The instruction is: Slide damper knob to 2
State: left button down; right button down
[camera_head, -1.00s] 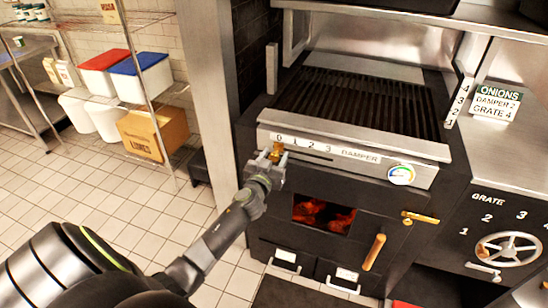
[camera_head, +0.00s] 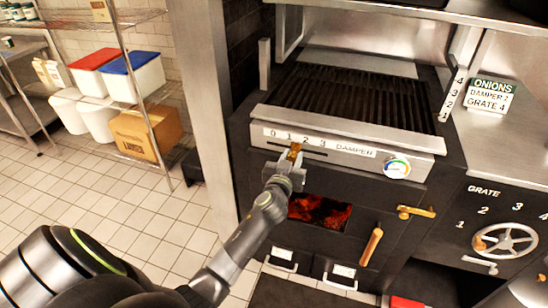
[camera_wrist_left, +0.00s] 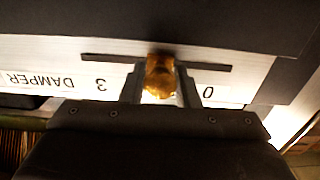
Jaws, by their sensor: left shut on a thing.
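The brass damper knob (camera_head: 294,151) sits in a slot under the white damper scale (camera_head: 340,147) on the grill's front. In the head view it stands between the 1 and the 2. My left gripper (camera_head: 289,170) is shut on it. In the left wrist view the knob (camera_wrist_left: 160,75) is between the two fingers (camera_wrist_left: 160,88), in the dark slot (camera_wrist_left: 110,58). The 3 and 0 show on either side there; the 1 and 2 are hidden by the gripper. My right gripper is not in view.
An order sign (camera_head: 491,97) reads onions, damper 2, grate 4. A round gauge (camera_head: 397,167) is right of the scale. Below are a glowing firebox window (camera_head: 320,211), a brass door handle (camera_head: 371,246) and, at the right, a grate wheel (camera_head: 505,241).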

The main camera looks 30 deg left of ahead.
pick_arm(q)
jog(key=d, duration=0.2)
jog(key=shift+w+d, duration=0.35)
jog(key=shift+d, duration=0.05)
jog(key=c, duration=1.1)
grip_release()
jog(key=shift+c, duration=0.2)
jog(key=shift+s, duration=0.15)
jog(key=p+v, duration=0.1)
jog(key=v, duration=1.6)
jog(key=shift+s+a+f, duration=0.1)
jog(key=shift+a, duration=0.05)
